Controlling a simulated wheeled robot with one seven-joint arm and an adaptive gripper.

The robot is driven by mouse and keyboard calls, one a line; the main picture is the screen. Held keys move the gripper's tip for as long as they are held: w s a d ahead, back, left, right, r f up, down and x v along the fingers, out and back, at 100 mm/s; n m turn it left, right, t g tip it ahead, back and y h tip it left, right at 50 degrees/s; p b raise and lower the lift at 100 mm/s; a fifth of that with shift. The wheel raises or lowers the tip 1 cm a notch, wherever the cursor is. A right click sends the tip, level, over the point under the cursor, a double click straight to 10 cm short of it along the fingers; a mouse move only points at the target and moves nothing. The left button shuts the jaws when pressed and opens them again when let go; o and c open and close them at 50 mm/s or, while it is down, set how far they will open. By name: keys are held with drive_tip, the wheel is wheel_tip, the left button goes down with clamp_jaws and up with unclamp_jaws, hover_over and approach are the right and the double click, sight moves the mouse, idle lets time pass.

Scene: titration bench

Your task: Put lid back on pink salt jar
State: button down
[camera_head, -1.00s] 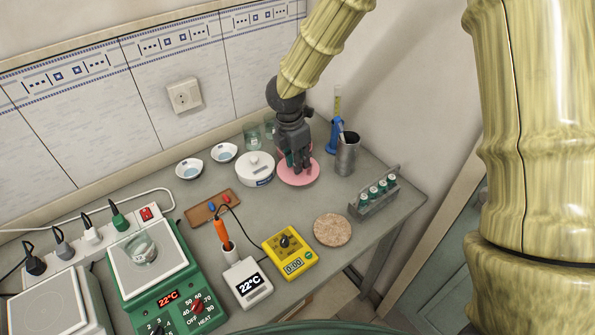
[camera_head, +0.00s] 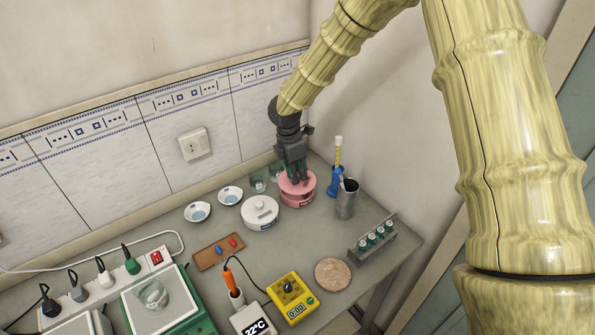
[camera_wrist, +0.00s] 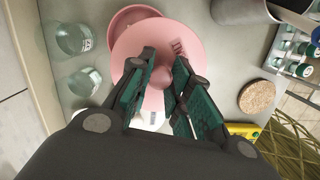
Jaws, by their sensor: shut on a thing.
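The pink lid (camera_wrist: 128,45) shows in the wrist view as a wide disc, its knob between the fingers of my gripper (camera_wrist: 160,97). My gripper (camera_head: 297,180) is shut on the lid's knob. Another round pink rim (camera_wrist: 122,18) shows just beyond the disc, partly covered by it. In the head view the pink salt jar (camera_head: 298,200) stands at the back of the bench, with a small dark label on its side. My fingers hide part of the pink top. I cannot tell whether lid and jar touch.
A white lidded jar (camera_head: 260,213) stands close left of the pink jar. Glass beakers (camera_wrist: 78,38) stand behind it. A grey metal cup (camera_head: 346,204), a blue stand (camera_head: 335,182) and a bottle rack (camera_head: 373,240) are at right. A cork mat (camera_head: 332,274) lies in front.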

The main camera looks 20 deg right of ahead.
drive_tip(key=shift+m, duration=0.5)
drive_tip(key=w+p, duration=0.1)
drive_tip(key=w, duration=0.1)
drive_tip(key=w+d+p, duration=0.1)
drive_tip(key=p, duration=0.1)
drive_tip(key=shift+w+d+f, duration=0.1)
drive_tip(key=shift+w+d, duration=0.05)
drive_tip(key=shift+w, duration=0.25)
drive_tip(key=shift+w+f+b, duration=0.1)
drive_tip(key=shift+f+b, duration=1.4)
drive_tip(key=shift+f, duration=0.85)
drive_tip(key=shift+f+b, duration=0.35)
drive_tip(key=shift+f, duration=0.55)
drive_tip(key=shift+p, duration=0.3)
drive_tip(key=shift+f, duration=0.15)
drive_tip(key=c, duration=1.2)
unclamp_jaws()
drive_tip(key=shift+c, duration=0.2)
drive_tip(key=shift+o, duration=0.3)
drive_tip(key=o, duration=0.4)
